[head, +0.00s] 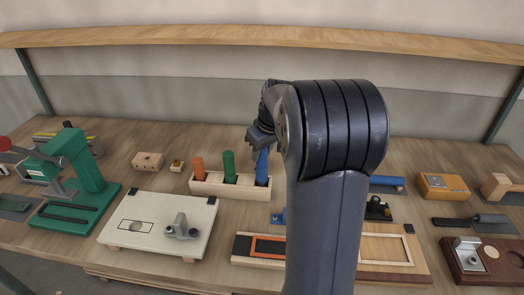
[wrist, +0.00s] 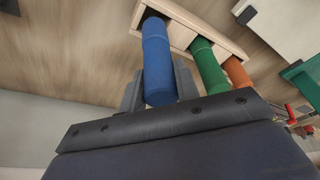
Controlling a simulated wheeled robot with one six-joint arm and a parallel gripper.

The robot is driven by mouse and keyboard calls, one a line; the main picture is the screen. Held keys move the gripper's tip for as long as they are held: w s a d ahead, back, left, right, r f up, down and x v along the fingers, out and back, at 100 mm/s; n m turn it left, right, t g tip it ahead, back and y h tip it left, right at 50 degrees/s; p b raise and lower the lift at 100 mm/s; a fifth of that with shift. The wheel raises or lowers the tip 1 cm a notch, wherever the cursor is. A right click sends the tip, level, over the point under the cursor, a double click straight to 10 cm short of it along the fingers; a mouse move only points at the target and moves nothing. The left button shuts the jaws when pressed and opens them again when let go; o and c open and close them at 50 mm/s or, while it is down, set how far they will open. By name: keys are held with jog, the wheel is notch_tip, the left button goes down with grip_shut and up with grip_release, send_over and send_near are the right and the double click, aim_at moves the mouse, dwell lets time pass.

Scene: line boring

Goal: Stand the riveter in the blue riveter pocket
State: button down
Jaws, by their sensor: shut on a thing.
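My gripper (head: 263,142) is shut on an upright blue cylinder (head: 262,167), which I take to be the riveter's handle. In the wrist view the fingers (wrist: 158,88) lie on either side of the blue cylinder (wrist: 157,62). Its lower end is at the right-hand pocket of a pale wooden rack (head: 225,191), beside a green (head: 229,167) and an orange cylinder (head: 199,170). I cannot tell whether it rests on the pocket's bottom. A small blue piece (head: 278,216) sits in front of the rack, partly hidden by my arm. No pocket is clearly marked as the riveter's.
A green press (head: 85,175) stands at the left. A white plate (head: 150,212) with a grey bracket (head: 181,228) lies in front of the rack. A wooden frame with an orange border (head: 268,247) is near the front. Another blue cylinder (head: 387,181) lies right of my arm. A shelf (head: 180,38) runs above.

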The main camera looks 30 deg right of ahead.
aim_at(262, 159)
jog(key=shift+f, duration=0.2)
jog(key=shift+f+b, duration=0.5)
jog(key=shift+f, duration=0.15)
dwell(0.8)
jog(key=shift+f+b, duration=0.45)
jog(key=shift+f, duration=0.15)
jog(key=c, duration=1)
grip_release()
jog(key=shift+o, duration=0.5)
jog(key=o, duration=0.9)
